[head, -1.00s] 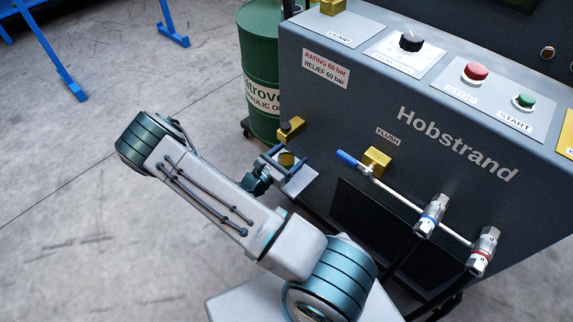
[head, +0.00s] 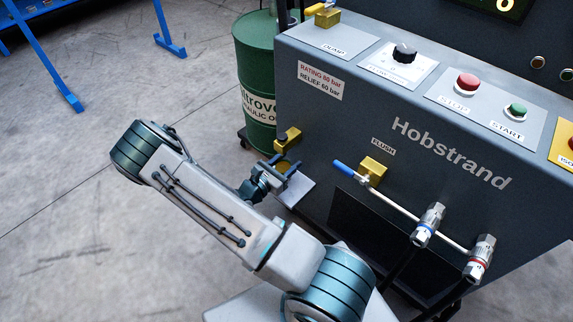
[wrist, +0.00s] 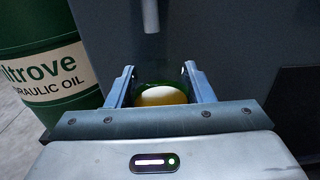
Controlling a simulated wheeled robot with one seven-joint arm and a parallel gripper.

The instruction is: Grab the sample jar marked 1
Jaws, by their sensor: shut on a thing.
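In the head view, the jar (head: 284,167) shows only as a small yellowish patch between the fingers. No number can be read on it. A small grey shelf (head: 300,188) shows beside the gripper; whether the jar touches it is unclear.
A pale spout (wrist: 150,15) hangs just above and beyond the jar. A green oil drum (head: 257,85) stands close on the left. The grey Hobstrand machine (head: 330,130) fills the right, with a blue-handled flush lever (head: 343,167) and hose fittings. Floor at left is open.

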